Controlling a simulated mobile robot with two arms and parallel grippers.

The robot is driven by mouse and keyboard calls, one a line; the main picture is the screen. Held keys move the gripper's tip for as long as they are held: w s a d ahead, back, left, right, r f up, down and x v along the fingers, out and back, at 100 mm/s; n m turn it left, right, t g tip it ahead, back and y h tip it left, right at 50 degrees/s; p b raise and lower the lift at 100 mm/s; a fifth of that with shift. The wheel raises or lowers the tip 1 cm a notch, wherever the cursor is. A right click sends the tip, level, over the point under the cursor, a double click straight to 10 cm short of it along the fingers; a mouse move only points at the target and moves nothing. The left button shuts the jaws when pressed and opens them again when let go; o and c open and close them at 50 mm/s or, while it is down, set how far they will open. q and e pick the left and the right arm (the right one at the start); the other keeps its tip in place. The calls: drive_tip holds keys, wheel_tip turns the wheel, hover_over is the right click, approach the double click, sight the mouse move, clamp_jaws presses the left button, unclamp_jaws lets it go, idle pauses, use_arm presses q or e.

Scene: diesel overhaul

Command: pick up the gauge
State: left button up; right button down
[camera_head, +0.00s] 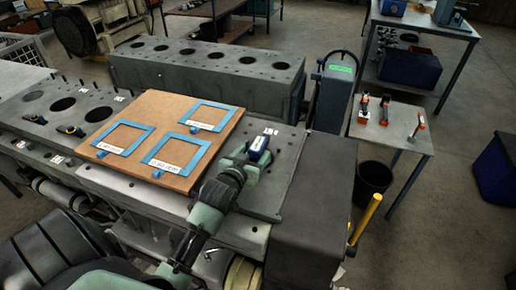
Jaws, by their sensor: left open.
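A small dark-blue block with a white top, which looks like the gauge (258,143), sits at the right end of the grey engine block top, right of the wooden board. My left gripper (246,160) is open right at it, with its green and dark fingers close around its near side. Whether the fingers touch it is too small to tell. The gripper hides the gauge's lower part. My right gripper is not in view.
A wooden board (152,102) with blue square frames and white labels lies left of the gripper. A small side table (398,145) with orange-tipped tools stands at right, a black bin (372,180) below it. A yellow handle (366,215) rises at front right.

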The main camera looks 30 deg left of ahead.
sight(258, 146)
use_arm(q)
drive_tip(key=w, duration=0.1)
drive_tip(key=w+a+p, duration=0.1)
drive_tip(key=shift+w, duration=0.4)
drive_tip(key=shift+w+a+f, duration=0.1)
drive_tip(key=shift+w+f, duration=0.4)
drive_tip(key=shift+w, duration=0.3)
clamp_jaws()
drive_tip(key=shift+r, duration=0.1)
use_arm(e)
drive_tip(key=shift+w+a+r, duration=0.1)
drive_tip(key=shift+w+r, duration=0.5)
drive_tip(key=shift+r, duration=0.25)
